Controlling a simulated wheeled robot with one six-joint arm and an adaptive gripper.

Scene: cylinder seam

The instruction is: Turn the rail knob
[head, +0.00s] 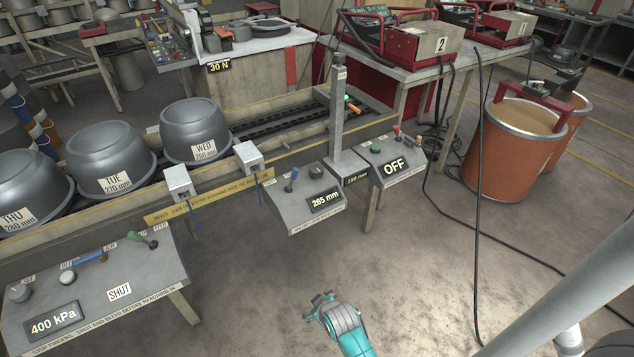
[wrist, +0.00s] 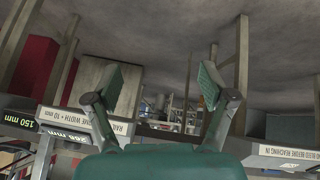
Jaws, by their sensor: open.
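A grey console (head: 304,205) shows a 265 mm display. A label starting with RAIL (wrist: 84,123) shows there at the left. The knob cannot be made out in the wrist view.
An OFF console (head: 392,165) stands to the right, with a post (head: 338,105) between the consoles. A SHUT console (head: 95,290) is front left. Grey pots (head: 110,160) line the conveyor. Cables cross the floor at right. The floor (head: 420,290) around my gripper is clear.

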